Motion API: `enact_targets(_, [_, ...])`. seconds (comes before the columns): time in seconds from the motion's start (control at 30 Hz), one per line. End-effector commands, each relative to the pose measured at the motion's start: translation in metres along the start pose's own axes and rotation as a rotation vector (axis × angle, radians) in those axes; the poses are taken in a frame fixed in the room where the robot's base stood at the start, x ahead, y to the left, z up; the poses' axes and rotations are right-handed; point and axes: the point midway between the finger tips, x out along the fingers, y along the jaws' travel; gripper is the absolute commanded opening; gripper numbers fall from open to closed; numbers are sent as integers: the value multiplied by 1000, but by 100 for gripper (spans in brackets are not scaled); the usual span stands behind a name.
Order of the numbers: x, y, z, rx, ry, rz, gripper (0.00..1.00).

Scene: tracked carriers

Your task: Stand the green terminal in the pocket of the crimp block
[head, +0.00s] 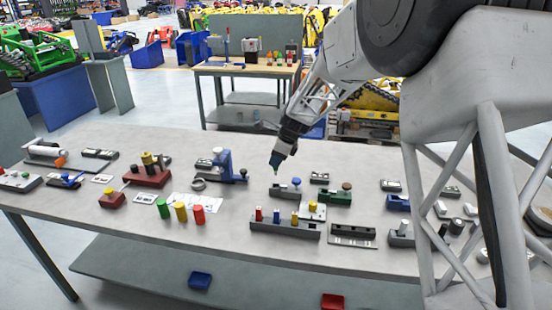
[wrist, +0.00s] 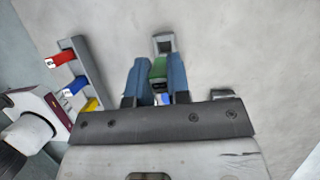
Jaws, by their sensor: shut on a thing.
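My gripper (head: 276,160) is above the middle of the table in the head view, pointing down. In the wrist view its two blue fingers (wrist: 156,82) are shut on the green terminal (wrist: 158,72), which sits between them. A pale grey metal piece (wrist: 163,42) shows just beyond the green part; I cannot tell whether it belongs to the terminal or to something below. In the head view a grey block with a blue knob (head: 284,191) stands under my gripper, apart from it. It may be the crimp block; I cannot make out its pocket.
A grey rack (head: 284,230) holding red, blue and yellow terminals stands in front; it shows at left in the wrist view (wrist: 90,68). A green block with a brown knob (head: 336,197) is to the right, a blue clamp (head: 228,168) to the left.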

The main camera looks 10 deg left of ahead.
Motion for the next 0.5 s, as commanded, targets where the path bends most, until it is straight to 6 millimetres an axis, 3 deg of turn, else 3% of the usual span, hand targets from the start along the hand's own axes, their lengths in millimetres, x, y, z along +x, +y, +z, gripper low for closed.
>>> enact_targets(0.5, [26, 0, -11, 0, 0, 1, 0])
